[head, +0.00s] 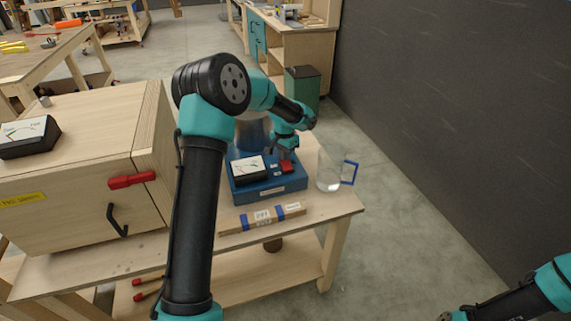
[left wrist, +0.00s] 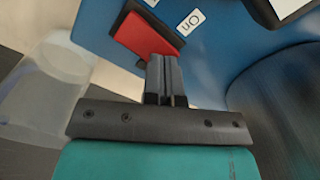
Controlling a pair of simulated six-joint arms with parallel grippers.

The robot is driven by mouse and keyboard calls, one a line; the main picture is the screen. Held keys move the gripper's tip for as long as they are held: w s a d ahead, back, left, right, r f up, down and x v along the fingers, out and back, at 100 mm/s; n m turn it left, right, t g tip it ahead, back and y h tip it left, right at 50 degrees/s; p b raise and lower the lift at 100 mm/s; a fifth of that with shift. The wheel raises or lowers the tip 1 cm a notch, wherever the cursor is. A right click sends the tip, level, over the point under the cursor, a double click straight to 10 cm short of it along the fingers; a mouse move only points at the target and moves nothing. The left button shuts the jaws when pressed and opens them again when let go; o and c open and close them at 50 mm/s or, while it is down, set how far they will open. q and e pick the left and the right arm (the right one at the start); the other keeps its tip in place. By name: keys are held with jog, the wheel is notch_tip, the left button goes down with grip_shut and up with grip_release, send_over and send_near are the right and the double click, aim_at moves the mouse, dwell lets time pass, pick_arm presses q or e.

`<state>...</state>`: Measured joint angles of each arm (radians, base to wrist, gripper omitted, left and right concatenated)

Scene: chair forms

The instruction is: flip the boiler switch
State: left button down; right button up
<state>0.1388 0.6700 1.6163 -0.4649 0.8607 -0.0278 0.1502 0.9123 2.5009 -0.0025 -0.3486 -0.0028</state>
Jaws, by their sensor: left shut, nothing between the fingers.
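The boiler (head: 268,190) has a blue base and stands on the wooden table. Its red switch (head: 287,167) is at the right of the base's top. In the left wrist view the red switch (left wrist: 148,37) sits in a black frame beside an "On" label (left wrist: 190,22). My left gripper (head: 287,154) is shut and empty. Its fingertips (left wrist: 162,58) are at the lower edge of the switch in the wrist view; I cannot tell whether they touch. The boiler's cylinder is partly hidden behind my left arm. My right gripper is not clearly in view; only part of the right arm shows at bottom right.
A clear jug with a blue handle (head: 349,172) stands right of the boiler, close to the gripper. A wooden strip with blue bands (head: 262,216) lies in front. A wooden cabinet (head: 80,170) with a red latch stands at left. A dark wall is at right.

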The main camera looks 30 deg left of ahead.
pick_arm(q)
jog(key=shift+f, duration=0.6)
dwell(0.4)
jog(key=shift+r, duration=3.55)
